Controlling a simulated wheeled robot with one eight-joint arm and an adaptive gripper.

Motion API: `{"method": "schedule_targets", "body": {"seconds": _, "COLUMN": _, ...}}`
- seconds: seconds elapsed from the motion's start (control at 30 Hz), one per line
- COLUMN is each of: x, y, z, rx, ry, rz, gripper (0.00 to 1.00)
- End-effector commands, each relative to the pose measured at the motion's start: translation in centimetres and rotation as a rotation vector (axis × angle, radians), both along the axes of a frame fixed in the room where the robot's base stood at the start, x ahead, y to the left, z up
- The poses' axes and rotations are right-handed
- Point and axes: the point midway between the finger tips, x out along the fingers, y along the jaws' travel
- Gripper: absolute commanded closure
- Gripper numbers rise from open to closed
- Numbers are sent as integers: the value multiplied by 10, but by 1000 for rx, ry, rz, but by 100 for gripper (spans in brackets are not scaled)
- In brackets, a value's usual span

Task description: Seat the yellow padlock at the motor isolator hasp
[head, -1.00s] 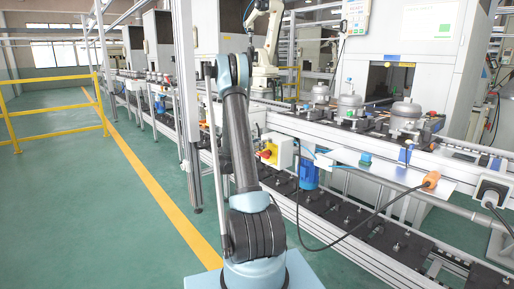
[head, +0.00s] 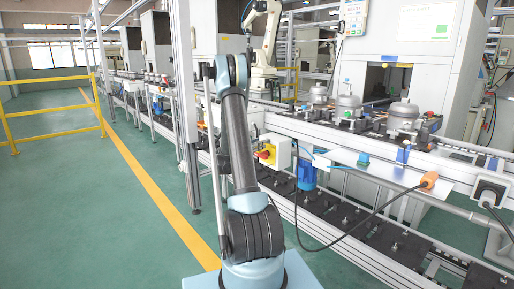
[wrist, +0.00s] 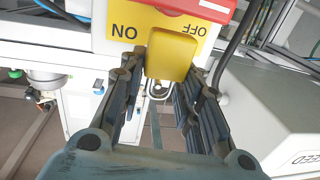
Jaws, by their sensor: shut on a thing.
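The yellow padlock (wrist: 172,56) is held between the two fingers of my gripper (wrist: 163,78) in the wrist view. A bright metal loop, seemingly its shackle, shows just below its body. The motor isolator (head: 268,153) is a light box with a yellow plate and red knob on the line's side. In the wrist view its yellow ON/OFF plate (wrist: 125,33) appears upside down, directly behind the padlock, with the red knob at the top edge. The padlock overlaps the plate; I cannot tell whether they touch. The hasp is not clear. In the head view my gripper cannot be made out.
A blue motor (head: 307,174) hangs right of the isolator. A pale housing (wrist: 270,120) stands close on the right in the wrist view. The green floor on the left is open up to the yellow railing (head: 50,80).

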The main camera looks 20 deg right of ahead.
Motion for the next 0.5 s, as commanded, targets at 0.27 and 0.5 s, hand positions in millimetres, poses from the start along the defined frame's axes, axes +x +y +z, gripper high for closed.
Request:
{"method": "schedule_targets", "body": {"seconds": 0.27, "x": 2, "y": -6, "z": 0, "rx": 0, "ry": 0, "rz": -1, "gripper": 100}}
{"method": "schedule_targets", "body": {"seconds": 0.5, "x": 4, "y": -12, "z": 0, "rx": 0, "ry": 0, "rz": -1, "gripper": 100}}
